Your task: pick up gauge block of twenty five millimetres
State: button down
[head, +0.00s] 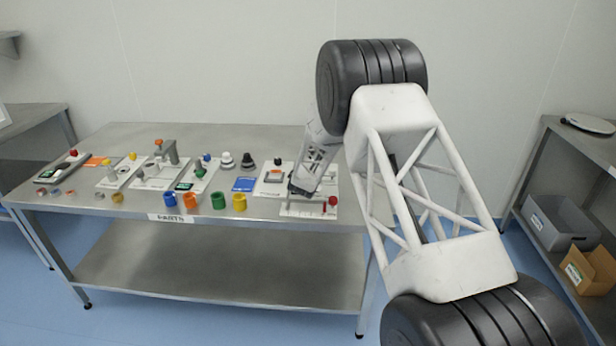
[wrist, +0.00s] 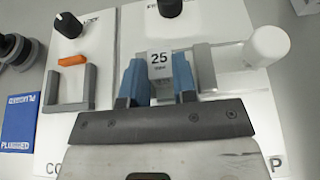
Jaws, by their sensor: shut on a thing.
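The gauge block (wrist: 160,62) is a small pale block marked 25. In the wrist view it sits upright between the two blue fingertips of my gripper (wrist: 159,80), which is shut on it. The block is over a white panel, in front of a grey bracket-like holder (wrist: 206,70); I cannot tell whether it still touches the panel. In the head view my gripper (head: 298,187) is over the white panel (head: 318,210) at the right end of the table, and the block is too small or hidden to make out there.
A white round-ended post (wrist: 266,46) stands close right of the gripper. A black knob (wrist: 68,24) and an orange bar by a grey bracket (wrist: 72,60) are to the left. In the head view, coloured cups (head: 218,200) and several panels fill the table (head: 240,140) leftward.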

jog(key=shift+r, duration=0.2)
jog(key=shift+r, duration=1.75)
jog(key=s+d, duration=0.1)
jog(key=s, duration=0.3)
jog(key=s+d, duration=0.1)
jog(key=s, duration=0.4)
jog(key=s+d+r, duration=0.1)
jog(key=s, duration=0.4)
jog(key=shift+s+d+r, duration=0.1)
jog(key=shift+d, duration=0.2)
jog(key=shift+s+d, duration=0.2)
jog(key=shift+s, duration=0.45)
jog(key=shift+s, duration=0.1)
